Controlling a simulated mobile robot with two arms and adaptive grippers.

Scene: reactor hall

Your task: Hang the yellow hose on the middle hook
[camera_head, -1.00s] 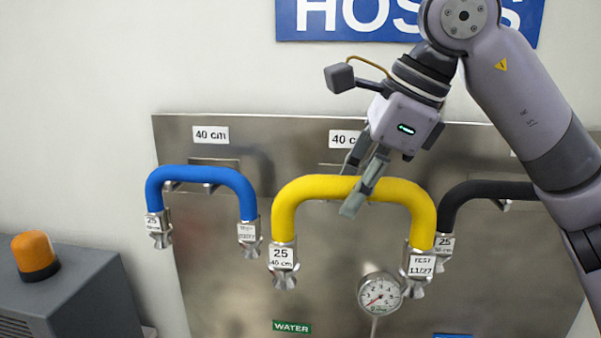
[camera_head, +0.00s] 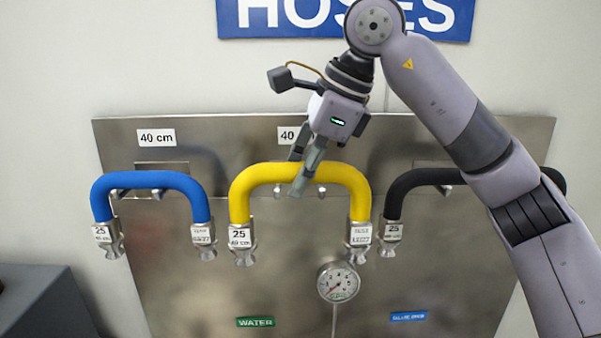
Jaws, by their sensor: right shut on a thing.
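The yellow hose (camera_head: 258,174) is an upside-down U with metal end fittings, in front of the steel panel in the head view. My right gripper (camera_head: 302,172) is shut on the middle of its top bar, one finger in front and the other partly hidden behind. The hose hangs about level, its ends pointing down. The prongs of the middle hook (camera_head: 321,190) show just under the top bar; I cannot tell whether the hose rests on them. The hook's back plate is mostly hidden by the hose and gripper. My left gripper is out of view.
A blue hose (camera_head: 151,179) hangs on the left hook, and a black hose (camera_head: 413,180) on the right, partly behind my right arm. Both are close to the yellow hose's ends. A pressure gauge (camera_head: 338,282) is below. A grey box (camera_head: 45,300) stands lower left.

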